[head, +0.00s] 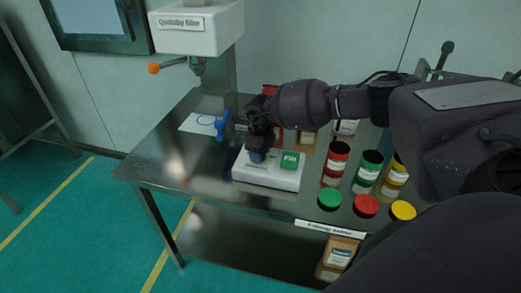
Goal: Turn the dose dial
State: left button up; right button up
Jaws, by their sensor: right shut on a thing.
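A white dosing box (268,178) lies on the steel table, with a green label or button marked in white (290,160) on its right part. The dose dial (257,156) is a small blue-grey knob on the left part of the box, mostly hidden by my gripper. My right gripper (257,148) reaches in from the right, points down and is shut on the dial. My left gripper is not in the picture.
Red, green and yellow jars (370,170) stand right of the box, with green, red and yellow lids (366,206) in front. A filler machine (197,28) with an orange-knobbed lever hangs behind left. A blue item (222,127) lies near paper. The table's (180,170) left part is clear.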

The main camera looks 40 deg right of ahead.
jog(key=m+p, duration=0.2)
jog(key=m, duration=0.3)
jog(key=shift+r+m+p, duration=0.15)
jog(key=shift+m+p, duration=0.15)
jog(key=shift+p, duration=0.1)
jog(key=m+p, duration=0.1)
jog(key=m, duration=0.2)
jog(key=shift+p, duration=0.3)
jog(key=shift+m+p, duration=0.45)
jog(key=shift+m, duration=0.55)
jog(key=o, duration=0.9)
notch_tip(320, 180, up, 11)
jog(key=shift+f, duration=0.2)
